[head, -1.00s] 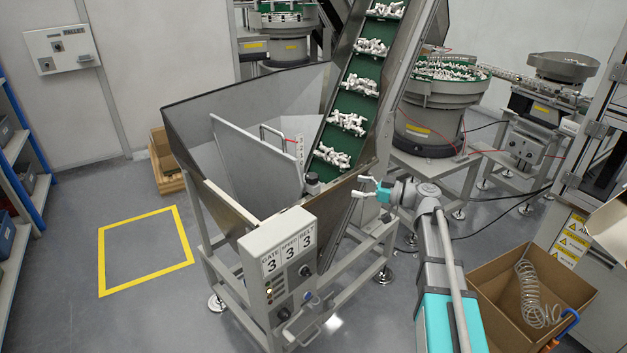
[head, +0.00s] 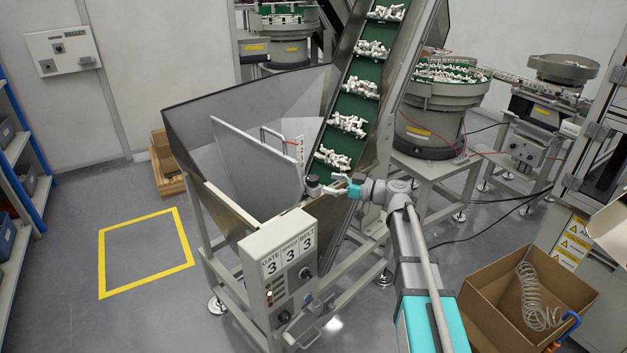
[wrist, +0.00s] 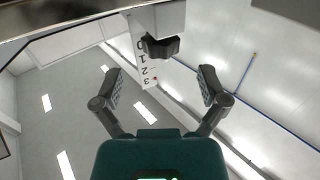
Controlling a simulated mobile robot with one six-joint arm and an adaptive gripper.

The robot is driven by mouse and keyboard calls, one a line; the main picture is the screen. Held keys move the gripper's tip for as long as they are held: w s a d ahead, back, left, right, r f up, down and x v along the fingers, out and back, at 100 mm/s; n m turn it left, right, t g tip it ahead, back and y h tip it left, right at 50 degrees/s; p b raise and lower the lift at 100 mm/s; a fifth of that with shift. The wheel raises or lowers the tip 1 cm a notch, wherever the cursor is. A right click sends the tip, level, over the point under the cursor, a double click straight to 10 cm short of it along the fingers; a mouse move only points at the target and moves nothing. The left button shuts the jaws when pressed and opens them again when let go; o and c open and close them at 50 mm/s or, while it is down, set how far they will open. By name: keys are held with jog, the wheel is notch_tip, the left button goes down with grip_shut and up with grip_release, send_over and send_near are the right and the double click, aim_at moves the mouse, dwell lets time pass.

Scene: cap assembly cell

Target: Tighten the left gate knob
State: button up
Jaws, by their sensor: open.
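A dark gate knob (head: 312,183) sits at the hopper's rim beside the foot of the green conveyor; I see only one such knob. In the wrist view the black lobed knob (wrist: 160,47) is on a grey block, beside a white scale strip (wrist: 143,62) marked 0 to 3. My gripper (head: 335,185) is open and empty, its fingertips just right of the knob in the head view. In the wrist view my gripper (wrist: 158,84) has its fingers spread wide, with the knob ahead between their lines and apart from both.
The steel hopper (head: 190,125) and its upright gate plate (head: 255,160) stand to the left. The inclined conveyor (head: 347,124) rises behind my gripper. A control box (head: 280,245) sits below in front. A cardboard box (head: 490,310) is at lower right.

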aim_at(313, 178)
jog(key=shift+x, duration=2.85)
jog(key=c, duration=1.2)
jog(key=shift+o, duration=0.2)
jog(key=shift+t, duration=0.3)
jog(key=shift+s+m+t+h, duration=0.1)
jog(key=shift+m+t+h, duration=0.3)
jog(key=shift+m+t, duration=0.3)
jog(key=shift+m+t+h, duration=1.4)
jog(key=shift+m+t, duration=0.3)
jog(key=shift+t, duration=0.6)
jog(key=shift+w, duration=0.2)
